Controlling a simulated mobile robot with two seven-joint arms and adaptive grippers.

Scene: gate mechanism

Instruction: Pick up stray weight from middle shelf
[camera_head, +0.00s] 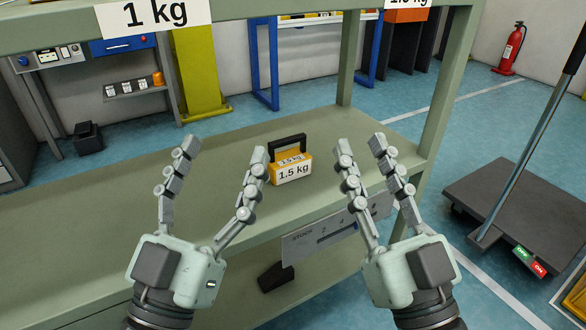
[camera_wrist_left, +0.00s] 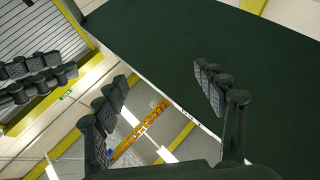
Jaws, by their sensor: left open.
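The weight (camera_head: 291,173) is a small yellow block with a black handle and a white 1.5 kg label. It stands upright on the green middle shelf (camera_head: 90,230), between my two grippers in the head view. My left gripper (camera_head: 224,150) is open and empty, left of the weight, with its right finger close to the weight in the picture. My right gripper (camera_head: 362,143) is open and empty, right of the weight. In the left wrist view the left gripper's fingers (camera_wrist_left: 160,90) are apart with nothing between them. The weight does not show there.
An upper shelf (camera_head: 60,35) with a 1 kg label overhangs the far left. A shelf post (camera_head: 445,90) stands at the right. A stock sign (camera_head: 325,238) hangs on the front edge. The shelf's left part is clear.

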